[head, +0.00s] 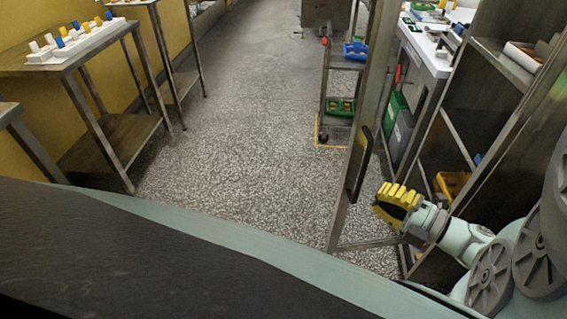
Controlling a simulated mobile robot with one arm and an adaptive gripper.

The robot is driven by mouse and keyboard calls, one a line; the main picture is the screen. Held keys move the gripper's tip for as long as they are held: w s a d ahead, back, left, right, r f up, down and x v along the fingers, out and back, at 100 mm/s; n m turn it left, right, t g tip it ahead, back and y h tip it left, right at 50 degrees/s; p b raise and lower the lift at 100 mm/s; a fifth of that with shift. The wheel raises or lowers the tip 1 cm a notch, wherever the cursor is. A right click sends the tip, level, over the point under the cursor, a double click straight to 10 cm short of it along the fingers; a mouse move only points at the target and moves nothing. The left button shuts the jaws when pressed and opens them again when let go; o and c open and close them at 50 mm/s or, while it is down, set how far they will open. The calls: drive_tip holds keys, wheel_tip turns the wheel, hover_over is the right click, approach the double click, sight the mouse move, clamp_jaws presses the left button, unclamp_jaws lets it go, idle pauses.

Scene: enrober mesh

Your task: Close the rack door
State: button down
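The rack (451,134) stands at the right, with metal shelves. Its door (342,215) is open and juts out from the rack's front toward the aisle. The door is a metal frame that I can see through, with a black upright handle (360,165) on its free edge. My gripper (386,203), with yellow ridged fingers, is to the right of the handle and a little lower in the picture. It appears apart from the handle, between the door's free edge and the rack. The fingers overlap in this view, so their opening does not show clearly.
A trolley (323,97) with blue and green trays stands beyond the door. A green bin (396,117) and a white-topped bench (428,48) are behind it. A yellow bin (452,184) sits in the rack. Metal tables (75,62) line the left; the speckled floor between is clear.

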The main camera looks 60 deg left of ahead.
sight(356, 174)
drive_tip(key=a, duration=0.4)
drive_tip(key=shift+w, duration=0.25)
drive_tip(key=shift+w+a, duration=0.3)
drive_tip(key=shift+a, duration=0.4)
